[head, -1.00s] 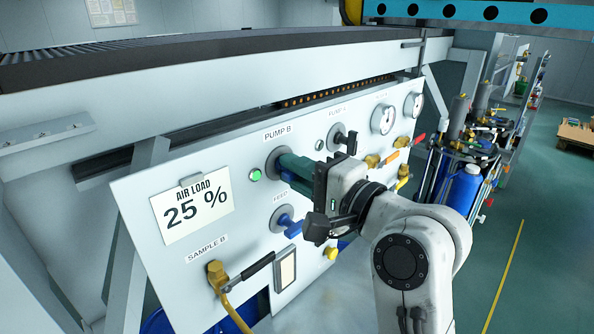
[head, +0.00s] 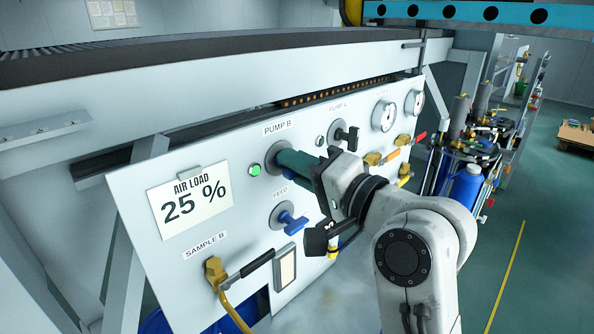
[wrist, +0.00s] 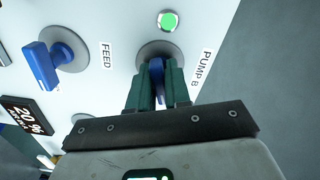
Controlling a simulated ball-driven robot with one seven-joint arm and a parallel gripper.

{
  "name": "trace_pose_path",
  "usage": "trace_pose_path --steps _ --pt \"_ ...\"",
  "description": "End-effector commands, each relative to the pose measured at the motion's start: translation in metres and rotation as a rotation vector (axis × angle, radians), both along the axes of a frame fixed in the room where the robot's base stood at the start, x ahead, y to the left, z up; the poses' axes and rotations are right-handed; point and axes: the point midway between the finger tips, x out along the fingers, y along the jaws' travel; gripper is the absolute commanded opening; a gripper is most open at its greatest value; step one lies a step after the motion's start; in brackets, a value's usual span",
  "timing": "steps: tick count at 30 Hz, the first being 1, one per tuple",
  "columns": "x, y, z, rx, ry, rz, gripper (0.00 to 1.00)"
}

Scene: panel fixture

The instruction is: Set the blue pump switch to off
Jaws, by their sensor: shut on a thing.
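The blue pump switch (wrist: 157,72) is on the white panel by the label PUMP B, on a round grey plate. In the wrist view my gripper (wrist: 156,88) has its green fingers on both sides of the blue handle, shut on it. In the head view my gripper (head: 296,164) reaches the PUMP B plate, and its fingers hide the handle. A green lamp (head: 255,169) beside the switch is lit; it also shows in the wrist view (wrist: 168,21). Any off mark is not visible.
A blue FEED handle (head: 290,220) sits just below, close to my gripper. A black-handled switch (head: 346,137) and gauges (head: 384,115) are to the right. A yellow SAMPLE B valve (head: 215,270) and an AIR LOAD 25 % card (head: 189,200) are left.

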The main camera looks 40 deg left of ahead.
Motion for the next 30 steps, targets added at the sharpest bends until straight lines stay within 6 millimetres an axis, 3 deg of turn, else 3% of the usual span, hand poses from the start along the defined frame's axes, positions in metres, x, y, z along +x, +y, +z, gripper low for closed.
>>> trace_pose_path --steps 30 --pt "0.0007 -0.0003 -0.0049 -0.077 -0.946 0.0 0.0"
